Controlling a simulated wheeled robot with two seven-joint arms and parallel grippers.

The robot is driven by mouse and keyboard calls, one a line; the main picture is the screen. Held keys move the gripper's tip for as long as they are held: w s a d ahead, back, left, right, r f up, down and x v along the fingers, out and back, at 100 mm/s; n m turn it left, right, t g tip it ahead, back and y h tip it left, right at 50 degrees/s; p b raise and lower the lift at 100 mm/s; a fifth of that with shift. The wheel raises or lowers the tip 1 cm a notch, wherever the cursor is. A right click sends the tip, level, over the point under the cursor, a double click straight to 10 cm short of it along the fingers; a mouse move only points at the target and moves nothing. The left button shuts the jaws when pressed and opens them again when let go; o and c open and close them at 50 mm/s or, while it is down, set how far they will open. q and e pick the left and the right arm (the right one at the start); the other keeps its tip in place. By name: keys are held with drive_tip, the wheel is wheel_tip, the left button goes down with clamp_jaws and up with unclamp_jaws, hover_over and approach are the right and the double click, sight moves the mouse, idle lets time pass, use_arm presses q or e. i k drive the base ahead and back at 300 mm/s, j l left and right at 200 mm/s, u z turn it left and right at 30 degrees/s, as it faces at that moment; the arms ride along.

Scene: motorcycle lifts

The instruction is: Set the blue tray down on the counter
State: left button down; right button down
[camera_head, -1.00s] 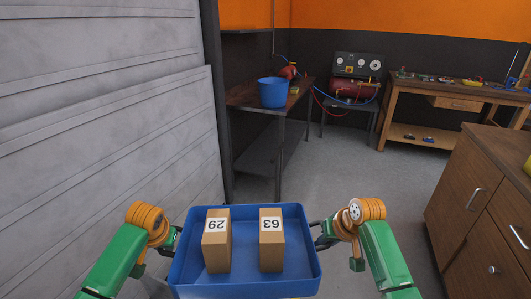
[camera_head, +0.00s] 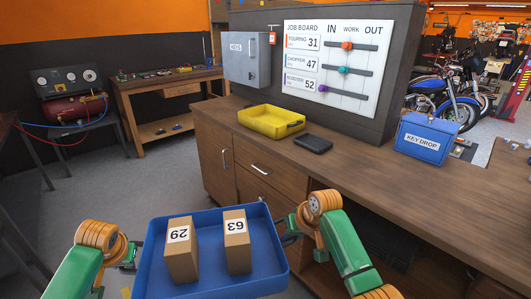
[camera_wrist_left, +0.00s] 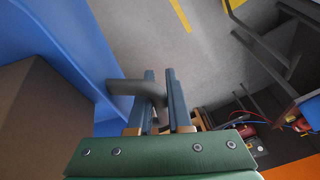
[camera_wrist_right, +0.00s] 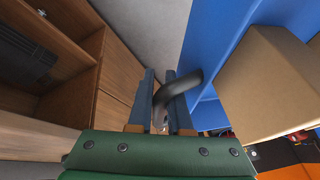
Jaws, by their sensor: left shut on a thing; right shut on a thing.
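The blue tray (camera_head: 212,285) is held level in front of me, with two brown boxes standing in it, one labelled 29 (camera_head: 181,262) and one labelled 63 (camera_head: 238,254). My left gripper (camera_head: 132,254) is shut on the tray's dark left handle, which shows between the fingers in the left wrist view (camera_wrist_left: 140,88). My right gripper (camera_head: 287,230) is shut on the right handle, seen in the right wrist view (camera_wrist_right: 180,90). The wooden counter (camera_head: 375,175) is ahead and to the right, its top beyond the tray; the tray is apart from it.
On the counter are a yellow tray (camera_head: 271,122), a dark flat object (camera_head: 313,144) and a blue key drop box (camera_head: 427,138). A job board (camera_head: 335,68) and grey key cabinet (camera_head: 246,59) stand behind. Bare counter top lies between the dark object and the key drop box.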

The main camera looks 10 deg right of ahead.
sight(423, 192)
drive_tip(key=z, duration=1.85)
drive_tip(key=i+j+z, duration=0.1)
drive_tip(key=i+j, duration=0.15)
drive_tip(key=i, duration=0.2)
drive_tip(key=i+j, duration=0.3)
drive_tip(key=i, duration=0.2)
drive_tip(key=i+j+z, duration=0.15)
drive_tip(key=i, duration=0.3)
drive_tip(key=j, duration=0.15)
